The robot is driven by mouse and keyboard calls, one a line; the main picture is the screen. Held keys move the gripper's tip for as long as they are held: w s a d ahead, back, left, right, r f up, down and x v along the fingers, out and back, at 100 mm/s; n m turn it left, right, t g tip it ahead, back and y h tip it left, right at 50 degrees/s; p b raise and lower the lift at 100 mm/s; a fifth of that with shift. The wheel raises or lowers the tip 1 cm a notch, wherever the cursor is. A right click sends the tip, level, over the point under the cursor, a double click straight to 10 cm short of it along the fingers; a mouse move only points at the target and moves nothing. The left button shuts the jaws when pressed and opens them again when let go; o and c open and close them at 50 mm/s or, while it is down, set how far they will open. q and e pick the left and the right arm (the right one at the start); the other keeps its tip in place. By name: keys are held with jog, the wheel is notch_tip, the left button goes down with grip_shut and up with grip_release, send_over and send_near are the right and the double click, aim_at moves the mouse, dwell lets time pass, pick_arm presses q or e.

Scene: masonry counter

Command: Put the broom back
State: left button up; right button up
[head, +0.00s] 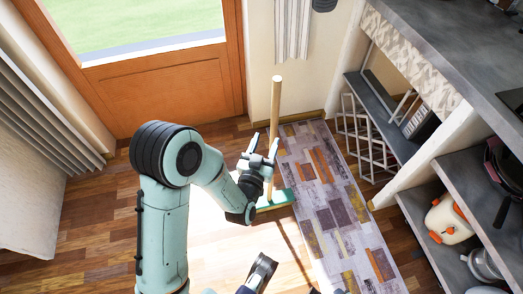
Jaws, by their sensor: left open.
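The broom stands upright on the floor, with a light wooden handle (276,105) and a green head (283,197) at its foot. Whether the fingers touch the handle cannot be told. The gripper and wrist hide part of the lower handle and broom head. A dark and grey part of what looks like my right gripper (262,268) shows at the bottom edge; its jaws are unclear.
A patterned rug (325,200) lies right of the broom. A wooden door (165,95) is behind, and a curtain (40,110) hangs at left. A white wire rack (365,140) and counter shelves (440,215) with pots stand at right. Wooden floor is clear at left.

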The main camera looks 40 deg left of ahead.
pick_arm(q)
jog(key=s+d+f+g+h+p, duration=0.1)
jog(key=s+d+f+g, duration=0.15)
jog(key=f, duration=0.45)
jog(key=s+d+f+g+h, duration=0.1)
jog(key=s+f+g+h, duration=0.15)
jog(key=f, duration=0.45)
jog(key=s+d+f+g+h+p, duration=0.1)
jog(key=s+f+g, duration=0.2)
jog(key=f, duration=0.4)
jog(key=s+d+f+g+h, duration=0.1)
jog(key=s+d+f+g, duration=0.2)
jog(key=s+f, duration=0.2)
jog(key=s+d+f+n+g+h, duration=0.1)
jog(key=s+d+f+g+h, duration=0.1)
jog(key=s+f, duration=0.4)
jog(key=shift+s+d+g, duration=0.5)
jog(key=shift+s+g, duration=0.1)
jog(key=shift+g, duration=0.6)
pick_arm(e)
jog(key=s+a+r, duration=0.1)
jog(key=s+r, duration=0.1)
jog(key=shift+s+a+r+g+y, duration=0.15)
jog(key=shift+s+a+g+y, duration=0.15)
jog(key=shift+s+a, duration=0.05)
